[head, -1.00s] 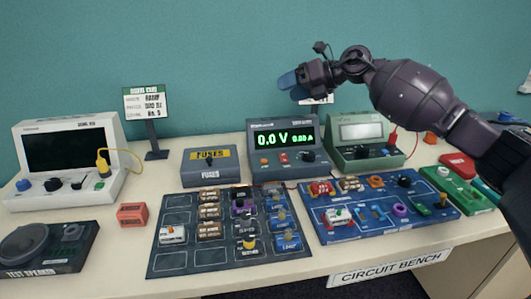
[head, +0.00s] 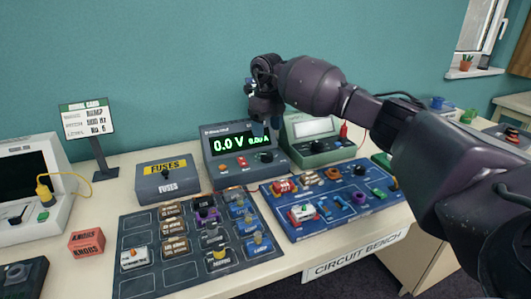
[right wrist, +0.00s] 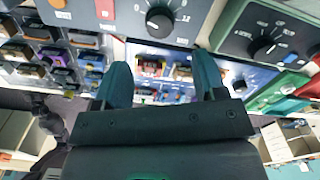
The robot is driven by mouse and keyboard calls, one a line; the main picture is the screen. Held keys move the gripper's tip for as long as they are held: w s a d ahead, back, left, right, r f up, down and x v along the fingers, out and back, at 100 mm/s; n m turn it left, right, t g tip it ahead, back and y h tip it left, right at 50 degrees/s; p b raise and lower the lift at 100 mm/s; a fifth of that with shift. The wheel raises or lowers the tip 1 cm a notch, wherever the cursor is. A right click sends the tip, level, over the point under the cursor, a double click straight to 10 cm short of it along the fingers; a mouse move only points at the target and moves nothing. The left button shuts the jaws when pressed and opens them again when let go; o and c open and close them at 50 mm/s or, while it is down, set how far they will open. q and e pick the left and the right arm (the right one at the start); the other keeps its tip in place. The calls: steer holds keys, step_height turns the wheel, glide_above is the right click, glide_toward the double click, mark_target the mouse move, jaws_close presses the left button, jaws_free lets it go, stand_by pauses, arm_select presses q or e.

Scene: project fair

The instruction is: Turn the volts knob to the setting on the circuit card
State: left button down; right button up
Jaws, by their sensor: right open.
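The dark grey power supply (head: 209,165) stands at the back of the bench. Its green display (head: 240,143) reads 0.0 V. A dark round knob (head: 266,157) sits at the right of its front; in the right wrist view the knob (right wrist: 160,20) shows a white pointer and a printed scale. My right gripper (head: 264,128) hangs just above and in front of the supply. In the right wrist view its two teal fingers (right wrist: 163,75) are apart with nothing held. A white card (head: 87,118) on a dark stand is at the left; its text is too small to read surely. My left gripper is out of view.
A fuses box (head: 150,190) stands left of the supply, and a green meter (head: 297,152) close on its right. A dark parts tray (head: 135,222) and a blue circuit board (head: 292,228) lie in front. Bare bench shows around the red knobs box (head: 86,243).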

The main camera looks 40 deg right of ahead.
mark_target(267, 154)
step_height(267, 154, down, 9)
steer(key=shift+r+b, duration=0.2)
steer(key=shift+b, duration=0.2)
steer(key=c, duration=0.9)
